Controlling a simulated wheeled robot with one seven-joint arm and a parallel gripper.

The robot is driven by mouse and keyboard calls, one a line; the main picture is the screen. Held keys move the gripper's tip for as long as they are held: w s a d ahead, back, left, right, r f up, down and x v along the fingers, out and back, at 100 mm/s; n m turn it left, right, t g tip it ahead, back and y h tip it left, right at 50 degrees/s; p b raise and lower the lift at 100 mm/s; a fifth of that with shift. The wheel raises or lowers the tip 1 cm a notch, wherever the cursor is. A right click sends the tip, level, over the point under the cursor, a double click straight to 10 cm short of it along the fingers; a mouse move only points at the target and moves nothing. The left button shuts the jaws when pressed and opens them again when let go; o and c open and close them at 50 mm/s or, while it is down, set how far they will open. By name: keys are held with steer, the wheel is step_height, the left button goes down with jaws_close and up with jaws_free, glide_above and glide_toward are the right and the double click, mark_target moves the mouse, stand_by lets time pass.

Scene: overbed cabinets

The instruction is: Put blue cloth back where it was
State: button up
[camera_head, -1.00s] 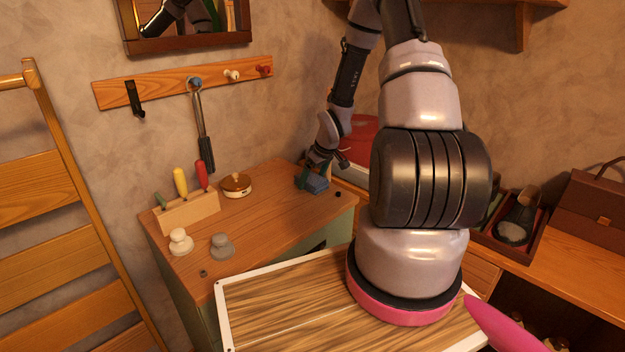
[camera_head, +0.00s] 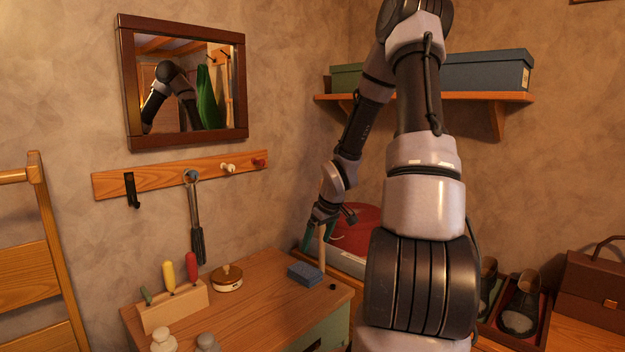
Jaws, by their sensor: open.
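A small blue folded cloth (camera_head: 305,273) lies flat on the wooden cabinet top (camera_head: 262,305), near its back right corner. My gripper (camera_head: 315,245) is open and empty, just above and slightly behind the cloth, pointing down. A gap shows between the fingers and the cloth.
A wooden block with coloured handles (camera_head: 172,306) and a round lidded tin (camera_head: 227,279) stand left of the cloth. A peg rail (camera_head: 180,172) and mirror (camera_head: 185,82) hang on the wall. A red rounded thing (camera_head: 357,228) is behind my arm.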

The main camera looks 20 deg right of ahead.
steer(key=s+a+r+m+h, duration=0.2)
steer(key=s+r, duration=0.2)
steer(key=r, duration=0.8)
steer(key=s+a+r+m+t+y, duration=0.1)
steer(key=s+a+r+m, duration=0.2)
steer(key=s+r, duration=0.6)
steer(key=s+a+r+m+t+y, duration=0.2)
steer(key=s+a+r, duration=0.4)
steer(key=s+r, duration=0.3)
steer(key=shift+s+a+r+m, duration=0.3)
steer(key=shift+r+m, duration=0.1)
steer(key=shift+m, duration=0.3)
